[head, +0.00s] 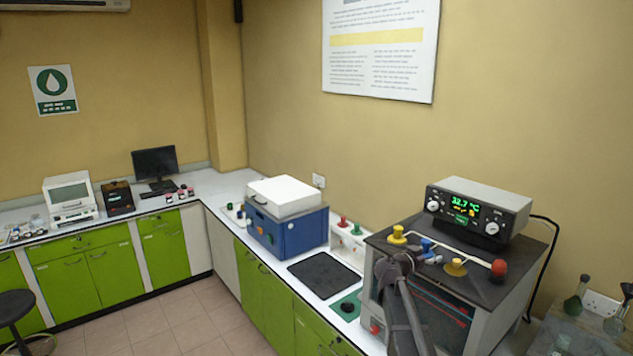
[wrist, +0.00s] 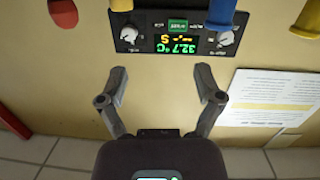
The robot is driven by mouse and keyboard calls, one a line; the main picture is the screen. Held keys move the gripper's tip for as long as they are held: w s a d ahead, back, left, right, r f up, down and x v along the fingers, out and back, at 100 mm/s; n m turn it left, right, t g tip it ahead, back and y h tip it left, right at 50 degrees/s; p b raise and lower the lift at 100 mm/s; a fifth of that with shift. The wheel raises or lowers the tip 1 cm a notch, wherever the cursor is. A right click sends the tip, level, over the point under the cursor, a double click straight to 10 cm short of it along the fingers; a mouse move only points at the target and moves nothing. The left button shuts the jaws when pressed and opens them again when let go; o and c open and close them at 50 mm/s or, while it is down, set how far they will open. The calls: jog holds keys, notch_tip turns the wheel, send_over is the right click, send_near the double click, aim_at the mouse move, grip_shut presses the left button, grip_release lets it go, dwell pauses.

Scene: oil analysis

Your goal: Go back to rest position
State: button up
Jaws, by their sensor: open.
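My gripper (wrist: 161,82) is open in the wrist view, its two fingers spread with nothing between them. That view is upside down. Beyond the fingers is the control box (wrist: 175,30), its display reading 32.7 °C. Red, blue and yellow parts show at the top edge, apart from the fingers. In the head view my dark arm rises in front of the test machine (head: 453,324), hiding part of its front. The control box (head: 476,212) sits on the machine. A yellow knob (head: 397,236), a blue valve (head: 427,247) and a red ball (head: 499,267) are on its top.
A blue box with a white lid (head: 287,231) and a black mat (head: 322,274) are on the counter left of the machine. Glass flasks (head: 575,300) stand at the far right. A stool (head: 15,305) is at lower left. The tiled floor (head: 160,325) between is clear.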

jog(key=s+a+f+n+g+y+b, duration=0.25)
jog(key=s+f+b, duration=0.25)
jog(key=s+f, duration=0.45)
jog(key=s+a+f+n+g+y+b, duration=0.1)
jog(key=s+a+f+g+y+b, duration=0.45)
jog(key=f, duration=0.75)
jog(key=s+a+f+n+y+b, duration=0.2)
jog(key=s+a+f, duration=0.3)
jog(key=s, duration=0.3)
jog(key=s+a+f+n+g+y+b, duration=0.1)
jog(key=s+a+f+n+y+b, duration=0.2)
jog(key=s+f, duration=0.4)
jog(key=s+a+n+b, duration=0.1)
jog(key=n+b, duration=0.1)
jog(key=shift+a+f+g+y+b, duration=0.25)
jog(key=shift+a+g+y+b, duration=0.05)
jog(key=shift+a, duration=0.05)
jog(key=shift+s, duration=0.1)
